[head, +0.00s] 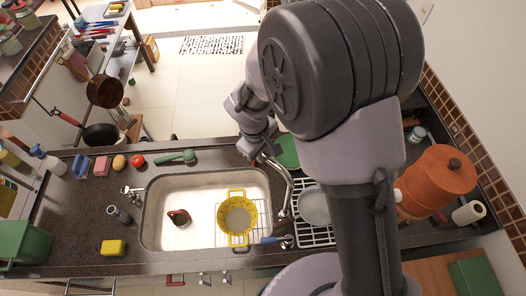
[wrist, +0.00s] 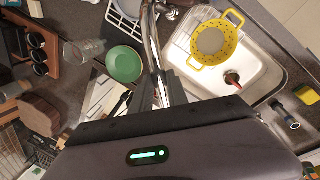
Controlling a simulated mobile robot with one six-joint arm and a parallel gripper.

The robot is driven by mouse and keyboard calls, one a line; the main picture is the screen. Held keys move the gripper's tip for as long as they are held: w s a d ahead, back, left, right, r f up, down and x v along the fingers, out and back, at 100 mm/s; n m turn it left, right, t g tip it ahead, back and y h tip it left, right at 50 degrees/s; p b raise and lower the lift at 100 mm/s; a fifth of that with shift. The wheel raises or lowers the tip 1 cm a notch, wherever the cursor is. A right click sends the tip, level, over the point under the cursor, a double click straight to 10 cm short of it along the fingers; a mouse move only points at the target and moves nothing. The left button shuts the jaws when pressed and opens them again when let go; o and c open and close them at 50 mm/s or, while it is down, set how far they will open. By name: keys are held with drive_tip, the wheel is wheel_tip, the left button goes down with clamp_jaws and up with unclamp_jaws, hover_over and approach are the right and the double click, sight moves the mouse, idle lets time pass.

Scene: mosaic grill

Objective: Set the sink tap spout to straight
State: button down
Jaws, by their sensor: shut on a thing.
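The chrome tap spout (head: 289,190) rises from its base (head: 284,240) at the sink's right edge. It curves along that edge toward the sink's far right corner. My gripper (head: 262,157) is at the spout's far end and shut on it. In the wrist view the spout (wrist: 152,50) runs down the middle into my gripper (wrist: 165,98), whose dark body hides its end. The sink (head: 153,205) holds a yellow colander (head: 237,237) and a small red and dark object (head: 178,217). The colander also shows in the wrist view (wrist: 208,62).
A white dish rack (head: 318,236) stands right of the tap. A green bowl (wrist: 124,64) lies near my gripper. An orange pot (head: 436,180) stands farther right. A yellow sponge (head: 113,247) and small items lie on the left counter. My arm hides part of the right counter.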

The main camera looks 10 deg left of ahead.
drive_tip(key=s+n+y+p, duration=0.1)
drive_tip(key=s+n, duration=0.7)
drive_tip(key=n, duration=0.1)
drive_tip(key=shift+a+y, duration=0.4)
idle(0.5)
drive_tip(key=c, duration=1.3)
unclamp_jaws()
drive_tip(key=s+r+p, duration=0.3)
drive_tip(key=r, duration=1.4)
drive_tip(key=shift+s+d, duration=0.2)
drive_tip(key=shift+d, duration=0.25)
